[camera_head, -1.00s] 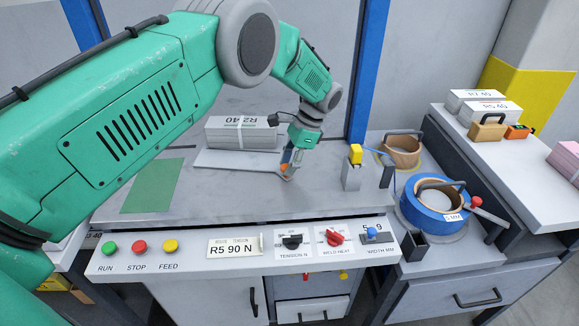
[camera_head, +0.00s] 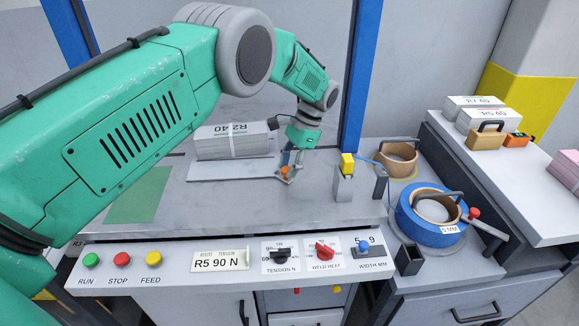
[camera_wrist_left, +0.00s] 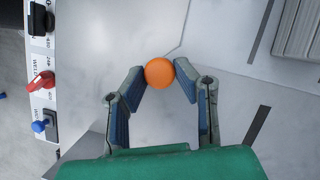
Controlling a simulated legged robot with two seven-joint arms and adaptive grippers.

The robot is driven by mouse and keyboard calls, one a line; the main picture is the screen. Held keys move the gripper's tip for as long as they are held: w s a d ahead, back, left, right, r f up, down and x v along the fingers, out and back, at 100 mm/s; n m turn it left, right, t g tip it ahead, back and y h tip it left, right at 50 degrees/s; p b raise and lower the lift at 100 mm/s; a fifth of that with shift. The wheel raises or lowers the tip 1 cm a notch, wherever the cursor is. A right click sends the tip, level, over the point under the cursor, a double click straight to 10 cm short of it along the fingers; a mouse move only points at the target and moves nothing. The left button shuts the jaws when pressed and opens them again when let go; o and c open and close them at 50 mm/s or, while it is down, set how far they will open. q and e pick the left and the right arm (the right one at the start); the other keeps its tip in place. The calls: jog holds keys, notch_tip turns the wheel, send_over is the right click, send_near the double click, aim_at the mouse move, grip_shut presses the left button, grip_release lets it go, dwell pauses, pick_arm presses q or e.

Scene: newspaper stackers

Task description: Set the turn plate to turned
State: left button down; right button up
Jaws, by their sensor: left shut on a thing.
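The turn plate (camera_head: 225,172) is a flat pale plate on the grey bench top. A white strapped bundle marked R2 40 (camera_head: 225,148) lies on it, slightly slanted with its right end farther back. An orange knob (camera_head: 285,170) sits at the plate's right end. My left gripper (camera_head: 289,164) reaches down to the knob from above. In the left wrist view the round orange knob (camera_wrist_left: 159,72) is between the fingertips of the left gripper (camera_wrist_left: 160,80), which is shut on it. Part of the bundle (camera_wrist_left: 298,30) shows at upper right. My right gripper is not in view.
A control panel (camera_head: 170,275) with buttons and dials runs along the bench front. A yellow-topped post (camera_head: 346,165) stands right of the gripper, with a blue tape roll (camera_head: 430,216) farther right. A green mat (camera_head: 135,198) lies left of the plate.

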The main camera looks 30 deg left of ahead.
pick_arm(q)
jog(key=shift+f, duration=0.25)
jog(key=c, duration=1.3)
grip_release()
jog(key=shift+w, duration=0.2)
jog(key=shift+w+r, duration=0.1)
jog(key=shift+r, duration=0.45)
jog(key=v, duration=1)
jog(key=shift+w+d+r, duration=0.2)
jog(key=shift+w+r, duration=0.05)
jog(key=shift+w, duration=0.1)
jog(key=shift+f, duration=0.1)
